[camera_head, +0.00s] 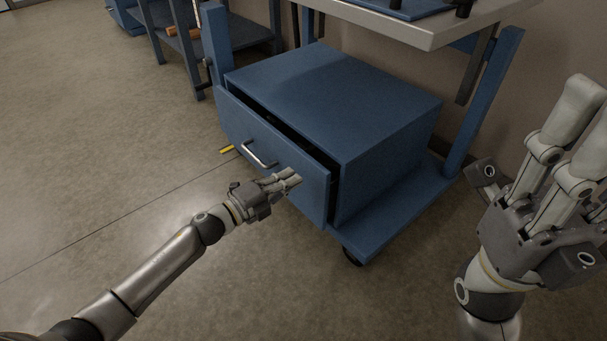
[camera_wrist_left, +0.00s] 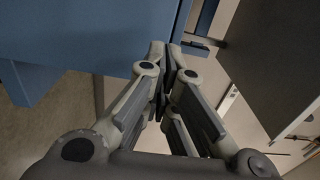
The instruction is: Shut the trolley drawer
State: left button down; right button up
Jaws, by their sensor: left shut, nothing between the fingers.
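The trolley drawer is a blue box front (camera_head: 290,175) with a silver bar handle (camera_head: 258,154). It stands slightly open, with a dark gap along its top and right edges below the blue cabinet (camera_head: 340,95). My left gripper (camera_head: 294,176) is shut and empty, its fingertips at the drawer front to the right of the handle; I cannot tell whether they touch it. In the left wrist view the shut fingers (camera_wrist_left: 160,50) reach up to a blue panel (camera_wrist_left: 90,35). My right gripper (camera_head: 585,115) is open at the right, its fingers spread and away from the drawer.
The cabinet sits on the blue trolley's lower shelf (camera_head: 385,220), under a pale worktop (camera_head: 400,30). A trolley post (camera_head: 484,100) rises at the right and a caster (camera_head: 351,257) shows below. The floor in front is clear. A yellow mark (camera_head: 227,149) lies left of the drawer.

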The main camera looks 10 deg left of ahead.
aim_at(311, 164)
pick_arm(q)
jog(key=b+x, duration=0.1)
jog(key=x, duration=0.3)
jog(key=shift+w+d, duration=0.1)
jog(key=shift+d, duration=0.05)
jog(key=shift+w+d, duration=0.15)
jog(key=shift+w, duration=0.05)
jog(key=shift+w, duration=0.1)
jog(key=x, duration=0.4)
jog(key=shift+w+b, duration=0.1)
jog(key=shift+b, duration=0.25)
jog(key=shift+r, duration=0.2)
